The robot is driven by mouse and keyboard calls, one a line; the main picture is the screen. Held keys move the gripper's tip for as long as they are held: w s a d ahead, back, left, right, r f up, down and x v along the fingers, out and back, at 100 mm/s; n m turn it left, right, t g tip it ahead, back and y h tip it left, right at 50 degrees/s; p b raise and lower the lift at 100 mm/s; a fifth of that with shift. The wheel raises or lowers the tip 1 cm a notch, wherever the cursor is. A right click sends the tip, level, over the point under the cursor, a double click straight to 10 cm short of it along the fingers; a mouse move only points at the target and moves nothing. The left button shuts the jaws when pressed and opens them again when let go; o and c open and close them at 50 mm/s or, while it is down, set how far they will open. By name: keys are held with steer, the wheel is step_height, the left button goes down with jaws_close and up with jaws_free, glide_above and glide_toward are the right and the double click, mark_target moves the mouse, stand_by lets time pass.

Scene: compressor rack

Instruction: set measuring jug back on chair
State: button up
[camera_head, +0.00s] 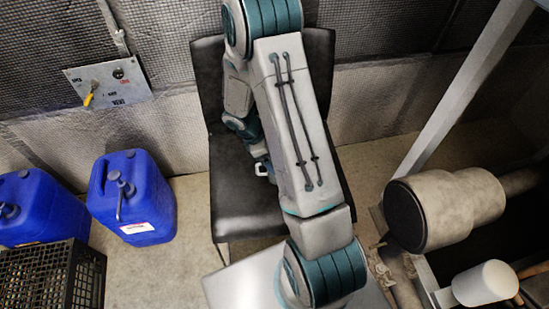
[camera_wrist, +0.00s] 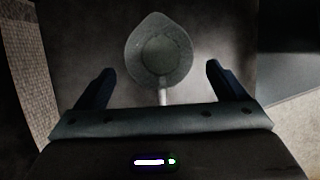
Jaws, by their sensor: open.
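The measuring jug (camera_wrist: 160,52) is seen from above in the wrist view, a round, greyish, translucent vessel with a spout at the far side. Its handle (camera_wrist: 163,97) points toward my gripper. It stands over the dark seat of the black chair (camera_head: 232,200). My gripper (camera_wrist: 160,70) is open, with one finger on each side of the jug's near part and handle, and clear gaps on both sides. In the head view my arm hides most of the jug and the gripper; a small white piece (camera_head: 262,169), perhaps part of the jug, shows beside the arm.
Two blue canisters (camera_head: 132,197) and a black crate (camera_head: 52,285) stand on the floor at the left. A valve panel (camera_head: 107,82) is on the wall behind. A large cylindrical machine part (camera_head: 450,208) and a white-headed mallet (camera_head: 485,284) are at the right.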

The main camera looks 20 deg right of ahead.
steer(key=s+a+r+m+y, duration=0.1)
steer(key=s+r+m, duration=0.15)
steer(key=r, duration=0.45)
steer(key=s+a+r+m+t+p, duration=0.1)
steer(key=s+a+r+m, duration=0.15)
steer(key=r, duration=0.45)
steer(key=s+r+m+y, duration=0.1)
steer(key=s+r+m, duration=0.15)
steer(key=r, duration=0.45)
steer(key=s+a+r+m+t+y, duration=0.2)
steer(key=s+a+r+m, duration=0.2)
steer(key=s, duration=0.5)
step_height(320, 180, up, 3)
steer(key=m, duration=0.3)
steer(key=shift+y, duration=0.3)
steer(key=shift+s+a+f, duration=0.1)
